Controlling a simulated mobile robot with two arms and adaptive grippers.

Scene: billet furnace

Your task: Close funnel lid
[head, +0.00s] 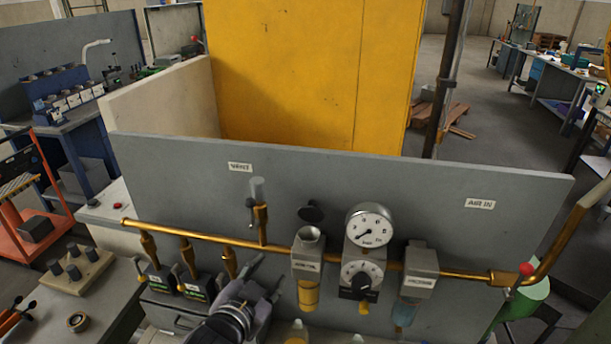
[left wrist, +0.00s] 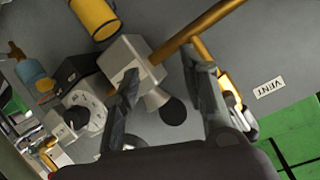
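The funnel (head: 308,235) is a small grey cup on top of the box-shaped unit with a yellow bowl on the brass pipe. Its lid (head: 311,212) is a dark round disc standing raised above and behind the funnel, so the mouth is uncovered. In the left wrist view the funnel (left wrist: 155,99) is a grey cone, with the dark lid (left wrist: 173,111) beside its mouth. My left gripper (head: 268,271) is open and empty, below and left of the funnel in the head view. In the wrist view its fingers (left wrist: 163,68) are spread, with the funnel and lid seen between them.
The brass pipe (head: 200,234) runs across the grey panel (head: 400,175). A pressure gauge (head: 370,226) with a regulator dial stands right of the funnel. A vertical valve (head: 261,205) rises at its left. Several hanging pipe fittings are farther left.

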